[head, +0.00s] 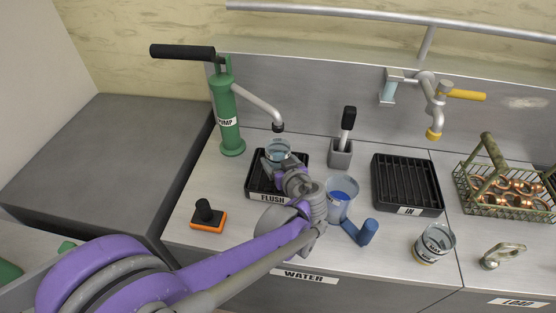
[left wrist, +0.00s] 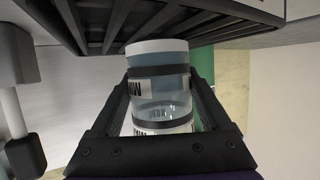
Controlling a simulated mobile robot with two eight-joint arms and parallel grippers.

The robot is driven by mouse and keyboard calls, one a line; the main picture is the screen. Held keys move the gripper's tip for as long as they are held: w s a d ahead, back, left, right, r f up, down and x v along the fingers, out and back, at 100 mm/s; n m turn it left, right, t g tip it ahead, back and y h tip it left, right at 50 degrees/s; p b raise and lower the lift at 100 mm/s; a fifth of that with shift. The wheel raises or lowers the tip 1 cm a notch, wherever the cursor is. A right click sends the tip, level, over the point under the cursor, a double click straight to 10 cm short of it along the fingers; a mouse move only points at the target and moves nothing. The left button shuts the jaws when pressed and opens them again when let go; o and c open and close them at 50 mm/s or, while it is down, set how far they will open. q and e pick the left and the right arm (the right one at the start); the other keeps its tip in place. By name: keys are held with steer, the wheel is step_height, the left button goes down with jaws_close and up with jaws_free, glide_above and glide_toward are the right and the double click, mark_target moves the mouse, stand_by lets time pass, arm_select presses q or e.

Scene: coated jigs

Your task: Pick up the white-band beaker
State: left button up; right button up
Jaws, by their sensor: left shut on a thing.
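The white-band beaker (left wrist: 158,47) is clear with pale blue contents, dark bands, a printed label and a white band at the end nearest the black tray. In the head view the beaker (head: 278,149) shows over the black FLUSH tray (head: 252,186), partly hidden by my gripper. My left gripper (head: 277,163) is shut on it; in the left wrist view its two fingers (left wrist: 163,90) flank the glass. I cannot tell whether the beaker touches the tray. My right gripper is not in view.
A green pump (head: 228,118) stands behind left. A blue-handled jug (head: 341,197) is close beside my left wrist. A yellow-band beaker (head: 433,243), black IN rack (head: 406,184), grey holder (head: 340,154), orange-based block (head: 208,218) and wire basket (head: 503,200) also occupy the counter.

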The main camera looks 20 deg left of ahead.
mark_target(274, 146)
arm_select(q)
steer(key=shift+r, duration=0.7)
step_height(274, 146, up, 3)
steer(key=shift+f+p, duration=0.2)
steer(key=shift+p, duration=0.35)
steer(key=s+d, duration=1.2)
steer(key=s, duration=0.1)
steer(key=shift+d+f, duration=0.25)
steer(key=shift+f, duration=0.05)
steer(key=shift+w, duration=0.1)
